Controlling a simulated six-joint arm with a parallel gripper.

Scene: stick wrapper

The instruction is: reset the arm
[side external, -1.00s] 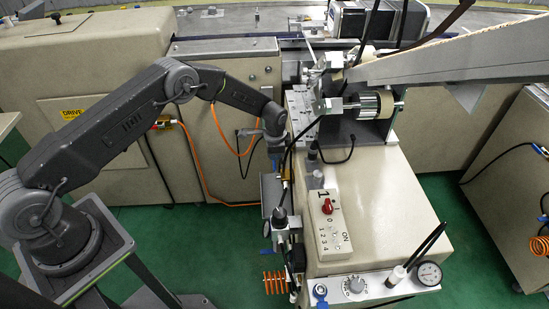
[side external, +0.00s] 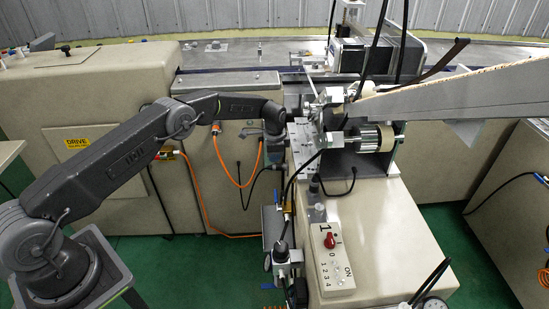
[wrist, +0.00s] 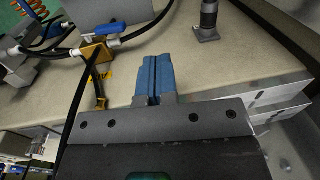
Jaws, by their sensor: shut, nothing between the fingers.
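My gripper (wrist: 152,77) shows in the wrist view as two blue fingers pressed together, with nothing between them. It points towards the beige side of the machine cabinet (wrist: 235,75). In the side external view my gripper (side external: 275,152) hangs at the end of the arm, just left of the stick wrapper's perforated metal plate (side external: 303,140). The fingers are small and hard to make out there. I cannot tell the exact gap between them and the cabinet.
The control box with the red switch (side external: 330,242) sits on the cabinet top. A brass valve with a blue handle (wrist: 97,49) and black hoses lie near the fingers. Rollers (side external: 362,137) and a sloped chute (side external: 460,92) stand to the right. Orange cable (side external: 195,185) hangs behind the arm.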

